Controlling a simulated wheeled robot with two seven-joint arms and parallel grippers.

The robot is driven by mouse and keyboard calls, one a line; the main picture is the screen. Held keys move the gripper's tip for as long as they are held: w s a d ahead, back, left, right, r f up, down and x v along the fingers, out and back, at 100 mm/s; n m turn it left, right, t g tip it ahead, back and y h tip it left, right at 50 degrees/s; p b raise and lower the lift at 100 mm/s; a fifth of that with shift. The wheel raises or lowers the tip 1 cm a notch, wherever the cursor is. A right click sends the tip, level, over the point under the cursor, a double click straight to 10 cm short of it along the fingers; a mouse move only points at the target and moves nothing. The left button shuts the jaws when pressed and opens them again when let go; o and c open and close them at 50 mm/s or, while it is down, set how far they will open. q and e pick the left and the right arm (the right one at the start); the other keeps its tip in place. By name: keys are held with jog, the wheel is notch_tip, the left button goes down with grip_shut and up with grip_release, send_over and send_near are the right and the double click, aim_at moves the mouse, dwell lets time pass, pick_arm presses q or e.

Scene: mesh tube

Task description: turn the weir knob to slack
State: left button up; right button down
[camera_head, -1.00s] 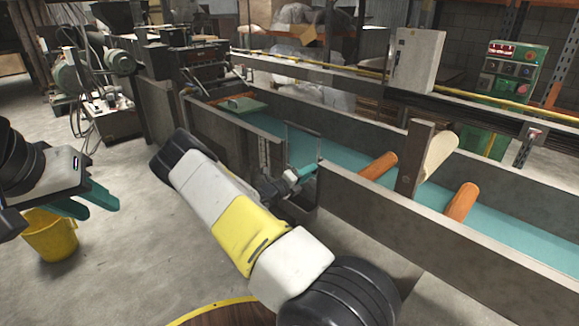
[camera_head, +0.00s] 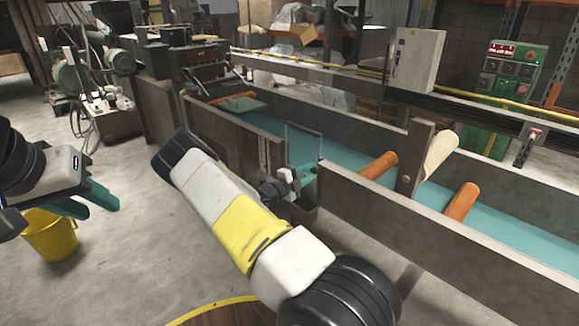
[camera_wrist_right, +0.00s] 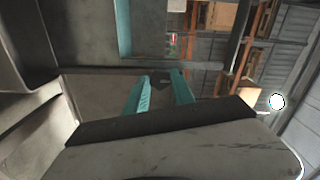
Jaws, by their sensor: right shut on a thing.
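My right gripper (camera_head: 306,176) reaches from above the floor to the near side of the trough, at the dark metal weir frame (camera_head: 318,145). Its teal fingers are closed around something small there. My left gripper (camera_head: 97,200), with teal fingers apart, hangs empty at the left, well away from the trough.
The long grey trough (camera_head: 450,215) holds a teal surface (camera_head: 400,175) and orange rollers (camera_head: 460,201). A yellow bucket (camera_head: 50,235) stands on the floor below my left gripper. A green control panel (camera_head: 511,75) is at the back right. The floor between bucket and trough is clear.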

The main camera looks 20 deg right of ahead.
dwell(0.4)
jog(key=c, duration=1.1)
grip_release()
jog(key=shift+o, duration=0.2)
jog(key=shift+a, duration=0.1)
jog(key=v, duration=0.7)
jog(key=shift+a, duration=0.35)
jog(key=shift+s, duration=0.15)
